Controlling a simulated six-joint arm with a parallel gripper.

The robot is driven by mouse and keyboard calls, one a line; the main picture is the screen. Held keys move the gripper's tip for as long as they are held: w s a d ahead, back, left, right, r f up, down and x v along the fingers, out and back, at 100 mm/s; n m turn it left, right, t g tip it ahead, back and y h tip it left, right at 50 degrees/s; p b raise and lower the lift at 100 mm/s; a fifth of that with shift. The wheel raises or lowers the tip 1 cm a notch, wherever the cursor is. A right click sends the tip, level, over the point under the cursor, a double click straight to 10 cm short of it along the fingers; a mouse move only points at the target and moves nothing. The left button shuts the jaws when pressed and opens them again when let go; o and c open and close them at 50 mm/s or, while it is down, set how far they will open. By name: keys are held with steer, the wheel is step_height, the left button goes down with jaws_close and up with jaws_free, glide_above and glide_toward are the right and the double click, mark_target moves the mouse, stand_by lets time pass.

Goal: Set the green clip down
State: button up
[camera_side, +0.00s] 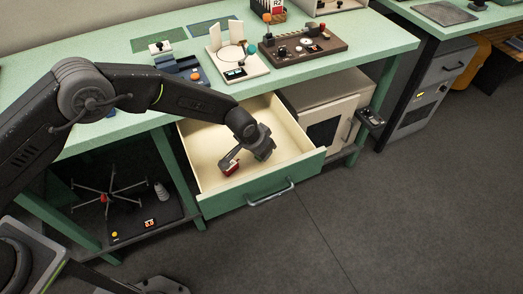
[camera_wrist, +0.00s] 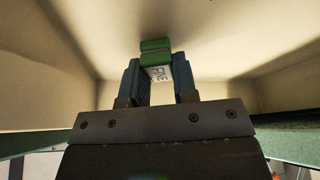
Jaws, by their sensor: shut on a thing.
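The green clip (camera_wrist: 156,46) shows in the wrist view between the two blue finger pads of my gripper (camera_wrist: 158,68), with a white printed label on its near side. My gripper is shut on it. In the side view my gripper (camera_side: 238,158) is inside the open cream drawer (camera_side: 205,150), over its floor. A small red and white item (camera_side: 231,169) shows at the gripper's end there; I cannot tell whether it is held or lies on the drawer floor. The green clip cannot be made out in the side view.
The drawer's green front (camera_side: 225,203) with a handle and its cream walls surround my gripper. The green bench top (camera_side: 130,98) above holds several devices, including a brown panel (camera_side: 303,47). Much of the drawer floor is bare. A cream cabinet (camera_side: 325,105) stands to the right.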

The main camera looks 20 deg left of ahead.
steer(key=shift+f, duration=0.4)
steer(key=shift+f, duration=0.2)
steer(key=o, duration=0.9)
steer(key=shift+r, duration=0.55)
steer(key=v, duration=1.1)
steer(key=shift+s, duration=0.2)
steer(key=shift+a+r, duration=0.1)
steer(key=shift+r, duration=0.1)
